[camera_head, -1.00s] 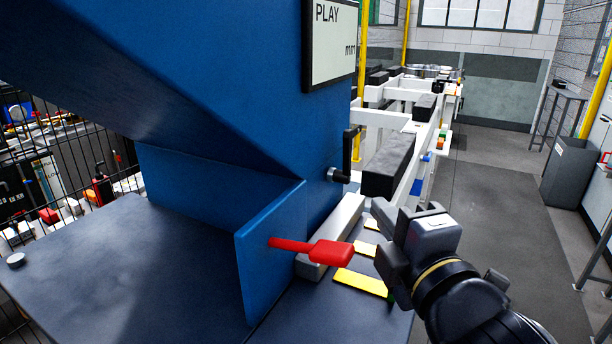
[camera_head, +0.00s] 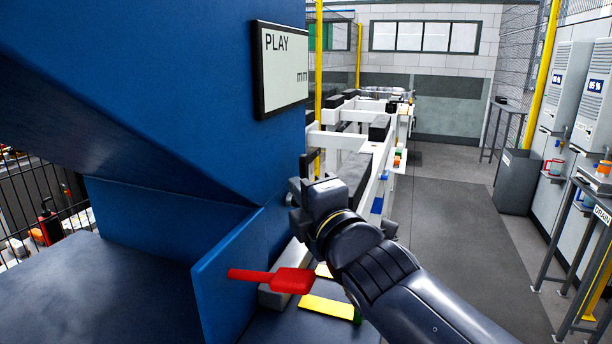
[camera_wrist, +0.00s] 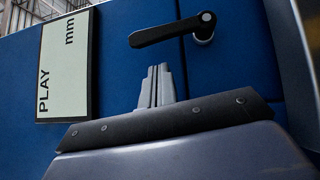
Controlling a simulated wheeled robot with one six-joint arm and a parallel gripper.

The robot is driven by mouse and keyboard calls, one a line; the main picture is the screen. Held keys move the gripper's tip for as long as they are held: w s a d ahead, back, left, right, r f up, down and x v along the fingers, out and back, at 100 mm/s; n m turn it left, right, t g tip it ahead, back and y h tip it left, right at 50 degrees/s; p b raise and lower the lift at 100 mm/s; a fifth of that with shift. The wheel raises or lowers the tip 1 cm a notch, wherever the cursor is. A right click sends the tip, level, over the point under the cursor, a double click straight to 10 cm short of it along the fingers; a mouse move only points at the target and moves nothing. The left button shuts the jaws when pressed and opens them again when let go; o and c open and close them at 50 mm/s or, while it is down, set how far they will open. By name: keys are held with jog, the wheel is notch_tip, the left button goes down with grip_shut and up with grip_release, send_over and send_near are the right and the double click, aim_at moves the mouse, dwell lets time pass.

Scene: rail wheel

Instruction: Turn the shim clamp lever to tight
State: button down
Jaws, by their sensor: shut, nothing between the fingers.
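A black lever (camera_wrist: 165,34) on a round metal hub (camera_wrist: 204,22) is mounted on the blue housing (camera_wrist: 220,70). It points up in the head view (camera_head: 303,165), partly hidden by my gripper. A red lever (camera_head: 285,280) sticks out from a blue plate below, beside a yellow strip (camera_head: 326,307). No label shows which one is the shim clamp lever. My gripper (camera_head: 297,195) is at the housing face near the black lever's hub. In the wrist view, its fingers (camera_wrist: 156,87) are together and empty, apart from the black lever in the picture.
A display panel marked PLAY mm (camera_head: 281,68) is on the housing above my gripper. A dark flat table (camera_head: 80,295) lies at lower left. A white frame with dark blocks (camera_head: 350,140) runs back behind my arm. The floor aisle (camera_head: 450,200) to the right is clear.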

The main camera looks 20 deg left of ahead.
aim_at(302, 169)
jog(key=shift+w+d+r+p, duration=0.1)
jog(key=shift+w+p, duration=0.25)
jog(key=shift+w, duration=0.25)
jog(key=shift+w+d+r+p, duration=0.1)
jog(key=shift+w+p, duration=0.2)
jog(key=shift+w, duration=0.3)
jog(key=shift+w+r, duration=0.25)
jog(key=shift+w, duration=0.3)
jog(key=shift+r, duration=0.3)
jog(key=shift+s, duration=0.1)
